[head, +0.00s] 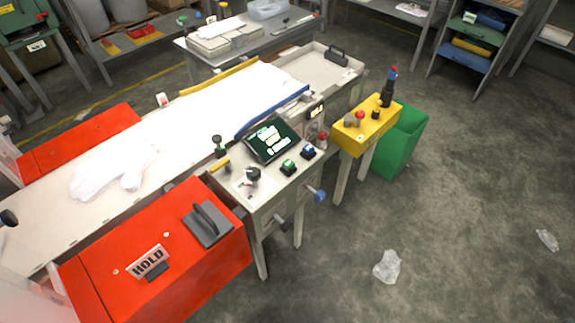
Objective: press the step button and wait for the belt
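A pale control console (265,190) stands in the middle, beside the belt. On its top are a dark tilted screen (271,140) with green and white marks, a button with a green top (288,166) and a button with a blue top (308,151). I cannot read which one is the step button. The pale belt (50,215) runs from the lower left towards the upper right. Neither of my grippers shows.
A yellow control box (366,128) and green bin (403,140) stand right of the console.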

